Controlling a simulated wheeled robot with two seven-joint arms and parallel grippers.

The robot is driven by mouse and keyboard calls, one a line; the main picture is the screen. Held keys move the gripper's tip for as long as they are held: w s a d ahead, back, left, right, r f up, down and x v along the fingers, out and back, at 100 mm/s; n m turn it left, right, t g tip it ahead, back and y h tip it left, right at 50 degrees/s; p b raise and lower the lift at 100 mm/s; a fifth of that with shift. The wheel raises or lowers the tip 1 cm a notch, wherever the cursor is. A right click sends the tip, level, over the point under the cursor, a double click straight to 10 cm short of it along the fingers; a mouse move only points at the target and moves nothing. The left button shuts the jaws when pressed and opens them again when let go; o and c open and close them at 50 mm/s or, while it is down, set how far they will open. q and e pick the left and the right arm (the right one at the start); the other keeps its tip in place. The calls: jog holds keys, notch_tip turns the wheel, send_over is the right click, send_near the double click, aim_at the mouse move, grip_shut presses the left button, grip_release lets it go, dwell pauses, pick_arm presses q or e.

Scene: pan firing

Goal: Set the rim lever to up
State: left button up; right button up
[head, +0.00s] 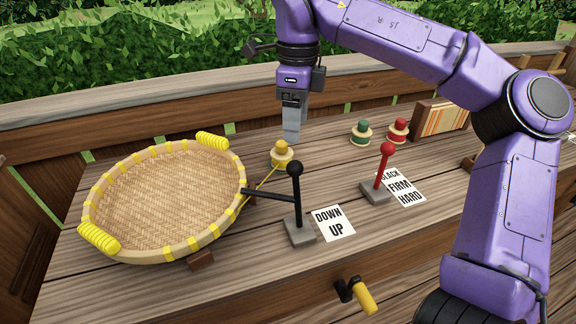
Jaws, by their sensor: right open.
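The rim lever is a black stick with a round knob (296,195) on a grey base, beside a white card (333,223) reading DOWN above UP. It stands nearly upright, its knob leaning slightly to the far side, where DOWN is printed. A dark rod joins it to the rim of a round woven pan (165,190) with yellow handles, on the left. My right gripper (291,138) points down behind the lever, apart from it, open and seemingly empty. Its finger gap is hard to see. My left gripper is not in view.
A yellow spool (282,155) sits just below my right gripper, with a yellow cord toward the pan. A red lever (383,168) stands to the right by a SLACK, FIRM, HARD card. Green (360,132) and red (397,130) spools stand behind. A yellow-handled crank (362,295) is on the front edge.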

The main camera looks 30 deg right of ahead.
aim_at(295, 162)
notch_tip(295, 162, down, 10)
jog(key=shift+f, duration=0.25)
grip_shut()
jog(key=shift+a+b, duration=0.1)
jog(key=shift+b, duration=0.2)
